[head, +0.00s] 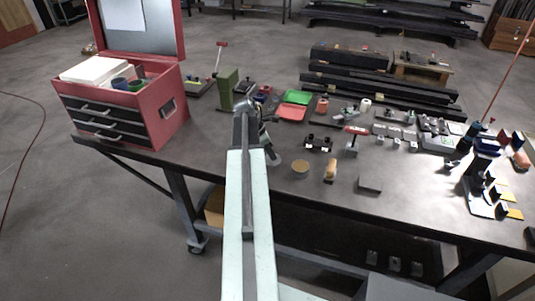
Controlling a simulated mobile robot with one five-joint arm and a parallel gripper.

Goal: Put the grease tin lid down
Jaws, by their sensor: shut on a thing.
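My arm reaches out over the dark workbench (225,145). My gripper (267,146) is past the end of the arm's pale link, partly hidden by my own wrist. It is shut on a small grey piece, which looks like the grease tin lid (274,159), just above or at the bench top; I cannot tell if it touches. A round tan-topped object (300,167), which may be the open grease tin, sits on the bench just right of my gripper.
A red toolbox (165,118) stands at the left end. A green block (228,88) and red tray (291,113) are behind my gripper. A wooden-handled piece (331,169) and a grey block (370,184) lie to the right. Bare bench lies along the front edge.

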